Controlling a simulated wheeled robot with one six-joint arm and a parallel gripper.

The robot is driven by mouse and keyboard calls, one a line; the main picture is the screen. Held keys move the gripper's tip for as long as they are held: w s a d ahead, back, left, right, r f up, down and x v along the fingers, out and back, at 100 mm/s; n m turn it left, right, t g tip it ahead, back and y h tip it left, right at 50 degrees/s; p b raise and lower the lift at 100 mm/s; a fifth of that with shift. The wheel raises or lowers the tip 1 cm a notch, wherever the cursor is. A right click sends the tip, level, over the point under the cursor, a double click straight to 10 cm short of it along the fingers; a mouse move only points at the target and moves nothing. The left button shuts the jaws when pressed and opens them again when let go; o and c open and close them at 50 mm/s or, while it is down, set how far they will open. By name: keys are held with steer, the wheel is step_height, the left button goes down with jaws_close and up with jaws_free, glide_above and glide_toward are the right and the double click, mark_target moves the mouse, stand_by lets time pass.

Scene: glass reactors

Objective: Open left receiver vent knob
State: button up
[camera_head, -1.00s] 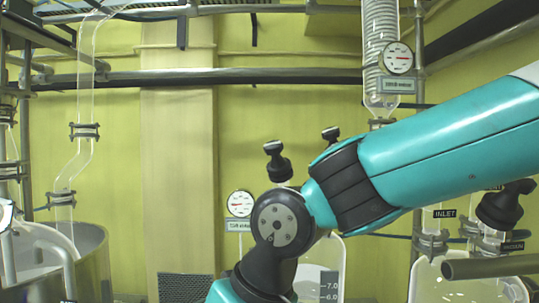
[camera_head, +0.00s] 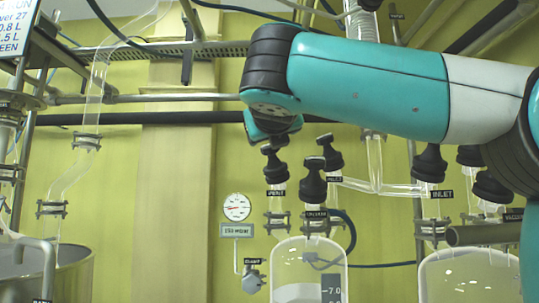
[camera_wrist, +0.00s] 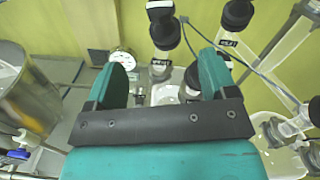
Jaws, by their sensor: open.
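The left receiver (camera_head: 290,268) is a clear glass vessel at lower middle in the head view. Black knobs stand above it. The leftmost knob (camera_head: 275,166) has a small label under it that seems to read VENT. A front knob (camera_head: 313,182) and a back knob (camera_head: 328,150) stand to its right. My gripper (camera_wrist: 160,78) is open and empty in the wrist view. The likely vent knob (camera_wrist: 164,32) shows beyond the fingertips, a little right of centre, apart from both fingers. Another black knob (camera_wrist: 192,78) is partly hidden by the right finger.
A round gauge (camera_head: 237,207) hangs left of the receiver, with a valve knob (camera_head: 253,279) below it. The right receiver (camera_head: 465,272) has its own black knobs. A metal vessel (camera_head: 68,278) stands at the left. Glass tubing (camera_wrist: 297,122) is at right in the wrist view.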

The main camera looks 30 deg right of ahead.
mark_target(270, 149)
steer(key=p+x, duration=0.5)
steer(key=x, duration=1)
steer(key=shift+w+r, duration=0.1)
steer(key=shift+r, duration=0.05)
steer(key=shift+x, duration=0.8)
steer(key=shift+c, duration=0.2)
steer(key=c, duration=0.9)
